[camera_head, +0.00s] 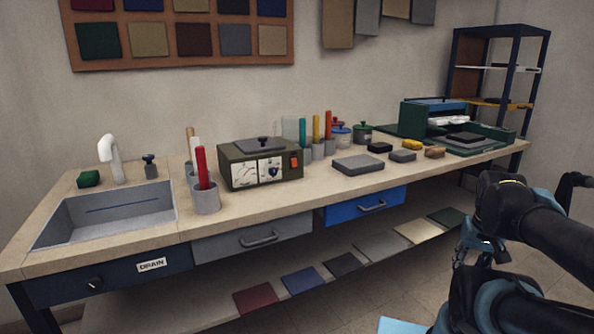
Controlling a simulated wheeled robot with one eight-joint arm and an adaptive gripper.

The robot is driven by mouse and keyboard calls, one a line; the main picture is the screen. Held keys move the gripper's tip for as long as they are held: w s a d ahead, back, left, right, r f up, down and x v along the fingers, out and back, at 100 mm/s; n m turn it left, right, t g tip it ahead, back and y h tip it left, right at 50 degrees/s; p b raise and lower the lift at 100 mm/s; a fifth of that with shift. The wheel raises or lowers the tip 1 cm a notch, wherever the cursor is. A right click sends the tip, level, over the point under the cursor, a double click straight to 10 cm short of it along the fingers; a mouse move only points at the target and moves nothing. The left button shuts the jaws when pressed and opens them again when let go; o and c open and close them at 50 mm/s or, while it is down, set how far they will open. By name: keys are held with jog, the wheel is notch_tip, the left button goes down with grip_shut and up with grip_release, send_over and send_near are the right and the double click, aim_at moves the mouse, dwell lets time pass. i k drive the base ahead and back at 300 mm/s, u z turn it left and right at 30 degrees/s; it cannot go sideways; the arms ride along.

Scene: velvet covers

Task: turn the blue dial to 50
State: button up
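A dark olive box (235,180) with a lidded top stands on the long workbench, left of the middle. Its front has two white dial faces and an orange switch (294,161). The dial on the right face (272,170) has a dark knob that looks blue. The numbers and pointer setting are too small to read. The left dial (245,174) looks paler. My arm is at the lower right, in front of the bench and well away from the box. My gripper (472,254) seems to be at its end, touching nothing I can make out; its fingers are unclear.
A grey cup with red and white rods (206,199) stands left of the box, near the bench's front edge. Cups with coloured rods (317,150) stand to its right. A grey slab (358,164) lies farther right. A sink (110,213) is at the left.

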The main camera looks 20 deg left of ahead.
aim_at(273, 172)
jog(key=z, duration=0.05)
jog(key=k, duration=2.1)
jog(key=u, duration=0.5)
jog(key=i, duration=1)
